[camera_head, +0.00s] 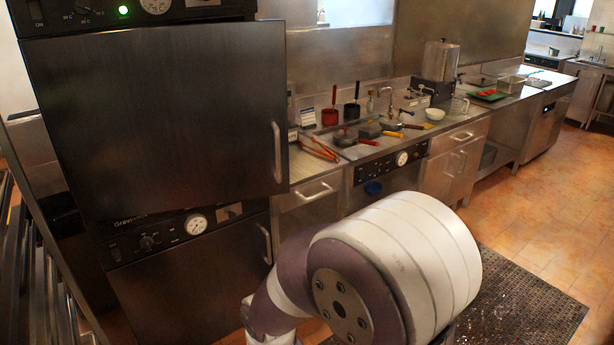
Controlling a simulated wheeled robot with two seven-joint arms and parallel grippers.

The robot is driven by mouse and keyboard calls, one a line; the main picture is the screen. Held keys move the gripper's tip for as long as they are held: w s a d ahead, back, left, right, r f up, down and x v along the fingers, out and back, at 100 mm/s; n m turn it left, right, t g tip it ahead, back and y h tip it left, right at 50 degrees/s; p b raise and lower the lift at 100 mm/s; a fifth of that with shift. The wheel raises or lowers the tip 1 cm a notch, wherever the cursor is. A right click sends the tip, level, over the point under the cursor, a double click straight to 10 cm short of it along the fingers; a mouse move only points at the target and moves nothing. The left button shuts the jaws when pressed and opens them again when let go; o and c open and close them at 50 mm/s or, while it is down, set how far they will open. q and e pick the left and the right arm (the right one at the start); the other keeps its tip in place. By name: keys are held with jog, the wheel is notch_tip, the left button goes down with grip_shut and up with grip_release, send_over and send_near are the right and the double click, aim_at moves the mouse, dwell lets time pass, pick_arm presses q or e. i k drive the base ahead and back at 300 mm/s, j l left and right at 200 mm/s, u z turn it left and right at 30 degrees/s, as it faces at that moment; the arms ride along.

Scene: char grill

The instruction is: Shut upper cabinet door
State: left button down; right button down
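The upper cabinet door (150,120) is a dark steel panel on the left, with a vertical handle (277,152) near its right edge. Its right edge stands out past the control panel above and the lower door below, so it looks ajar; the gap itself is hidden behind it. The lower cabinet door (190,285) looks shut, with its own handle (264,243). One of my arms, white and purple, fills the lower middle, in front and to the right of the cabinet. Neither gripper shows.
A dark floor mat (520,305) lies at the lower right. Tiled floor (560,210) is clear beyond it. Dark metal racks stand at the far left edge.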

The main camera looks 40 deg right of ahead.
aim_at(148, 120)
jog(key=i+l+z, duration=0.2)
jog(key=z, duration=0.2)
jog(key=i+l+z, duration=0.1)
jog(key=i+z, duration=0.15)
jog(key=z, duration=0.2)
jog(key=i+j+u, duration=0.15)
jog(key=i, duration=0.4)
